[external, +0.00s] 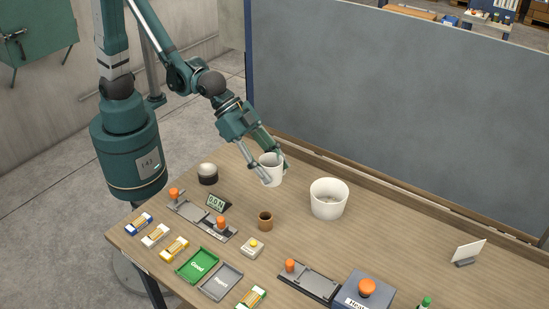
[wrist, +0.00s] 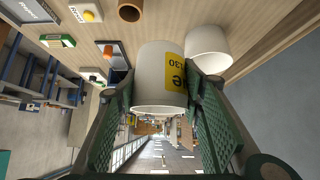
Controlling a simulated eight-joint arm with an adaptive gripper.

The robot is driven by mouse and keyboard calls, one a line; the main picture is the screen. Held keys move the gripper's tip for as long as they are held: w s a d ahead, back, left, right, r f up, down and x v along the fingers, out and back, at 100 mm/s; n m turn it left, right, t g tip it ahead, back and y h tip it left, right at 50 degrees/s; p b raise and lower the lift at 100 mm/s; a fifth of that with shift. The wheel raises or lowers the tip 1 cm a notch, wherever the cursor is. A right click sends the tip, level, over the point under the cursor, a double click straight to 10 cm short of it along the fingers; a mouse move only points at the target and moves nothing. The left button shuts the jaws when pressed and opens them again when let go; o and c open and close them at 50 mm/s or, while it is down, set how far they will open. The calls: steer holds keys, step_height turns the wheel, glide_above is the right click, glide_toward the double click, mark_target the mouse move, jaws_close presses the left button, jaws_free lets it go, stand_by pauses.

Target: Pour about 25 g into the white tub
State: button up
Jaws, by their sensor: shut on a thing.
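My gripper (external: 274,170) is shut on a white cup (external: 269,165), with one finger on each side of it. The cup looks about upright in the external view; I cannot tell whether it touches the table. In the wrist view the cup (wrist: 158,70) carries a yellow label with partly readable print, between the green fingers. The white tub (external: 327,204) stands open on the table to the right of the cup. It shows beyond the cup in the wrist view (wrist: 209,42). The contents of cup and tub cannot be made out.
A small brown cup (external: 265,222) stands in front of the held cup. A grey panel (external: 400,110) stands along the back.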

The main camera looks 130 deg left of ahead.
steer(key=shift+s+r, duration=0.1)
steer(key=shift+r, duration=0.25)
steer(key=shift+w, duration=0.2)
steer(key=shift+w+a+f+n+y, duration=0.1)
steer(key=shift+w+f+n+y, duration=0.1)
steer(key=shift+w, duration=0.3)
steer(key=shift+w+a+f+n+y, duration=0.1)
steer(key=shift+w+n, duration=0.1)
steer(key=shift+w, duration=0.3)
steer(key=shift+w+a+n+g+y+b, duration=1.4)
steer(key=shift+w+n+y, duration=2.05)
steer(key=shift+w, duration=5.65)
steer(key=shift+n+h, duration=0.65)
steer(key=shift+a+f, duration=0.15)
steer(key=shift+f, duration=2.05)
